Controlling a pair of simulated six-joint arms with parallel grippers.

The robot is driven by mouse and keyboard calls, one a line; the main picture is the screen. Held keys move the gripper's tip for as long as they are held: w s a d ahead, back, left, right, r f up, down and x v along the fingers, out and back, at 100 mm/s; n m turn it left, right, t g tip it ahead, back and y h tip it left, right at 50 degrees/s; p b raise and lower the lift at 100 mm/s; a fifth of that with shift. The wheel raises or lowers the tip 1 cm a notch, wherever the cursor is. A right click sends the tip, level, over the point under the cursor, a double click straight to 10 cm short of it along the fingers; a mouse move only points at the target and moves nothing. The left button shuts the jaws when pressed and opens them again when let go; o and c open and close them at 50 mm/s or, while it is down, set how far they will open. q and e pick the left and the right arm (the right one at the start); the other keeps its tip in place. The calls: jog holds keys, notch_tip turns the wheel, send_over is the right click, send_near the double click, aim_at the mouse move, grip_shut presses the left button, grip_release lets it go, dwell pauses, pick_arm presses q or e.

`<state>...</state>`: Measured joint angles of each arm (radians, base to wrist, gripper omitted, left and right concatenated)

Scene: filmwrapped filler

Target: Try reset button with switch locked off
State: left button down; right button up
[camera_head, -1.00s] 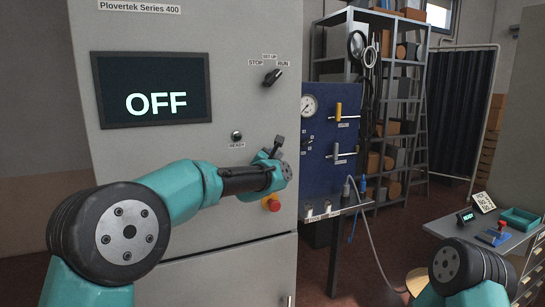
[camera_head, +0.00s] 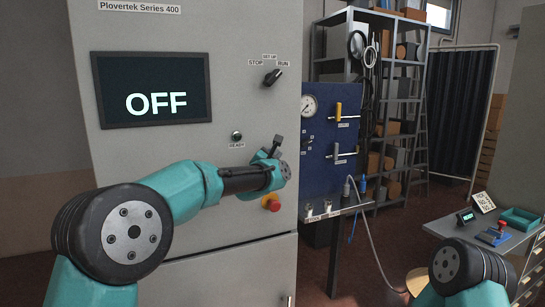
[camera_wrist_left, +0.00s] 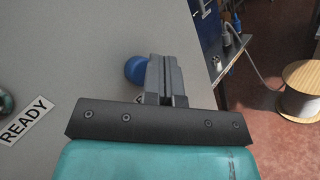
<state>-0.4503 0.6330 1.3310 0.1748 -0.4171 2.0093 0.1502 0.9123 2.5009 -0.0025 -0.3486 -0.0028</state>
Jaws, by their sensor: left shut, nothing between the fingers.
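My left gripper (camera_head: 268,155) is at the front of the grey cabinet (camera_head: 215,100), below and right of the READY lamp (camera_head: 237,136). In the left wrist view its fingers (camera_wrist_left: 165,66) are shut and empty, beside a round blue button (camera_wrist_left: 135,69), partly behind them. I cannot tell whether they touch it. The button is hidden by my gripper in the head view. The cabinet display (camera_head: 155,103) reads OFF. The black selector switch (camera_head: 272,77) sits under STOP, SET-UP and RUN labels, its handle slanting up to the right. My right gripper is not in view.
A red knob on a yellow base (camera_head: 272,203) is just below my left gripper. A blue panel (camera_head: 328,150) with a gauge and handles stands right of the cabinet. A desk (camera_head: 500,240) with small devices is at lower right. A shelf (camera_head: 400,100) stands behind.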

pick_arm(q)
jog(key=shift+w+a, duration=0.4)
jog(key=shift+w, duration=0.4)
dwell(1.1)
jog(key=shift+s+d, duration=0.1)
jog(key=shift+s, duration=0.1)
jog(key=shift+s+d, duration=0.25)
jog(key=shift+s, duration=0.25)
jog(key=shift+s+d, duration=0.2)
jog(key=shift+s, duration=0.3)
jog(key=shift+s, duration=0.1)
jog(key=s, duration=0.1)
jog(key=s+d, duration=0.1)
jog(key=s, duration=0.1)
jog(key=s+d, duration=0.1)
jog(key=shift+s, duration=0.15)
dwell(0.3)
dwell(0.4)
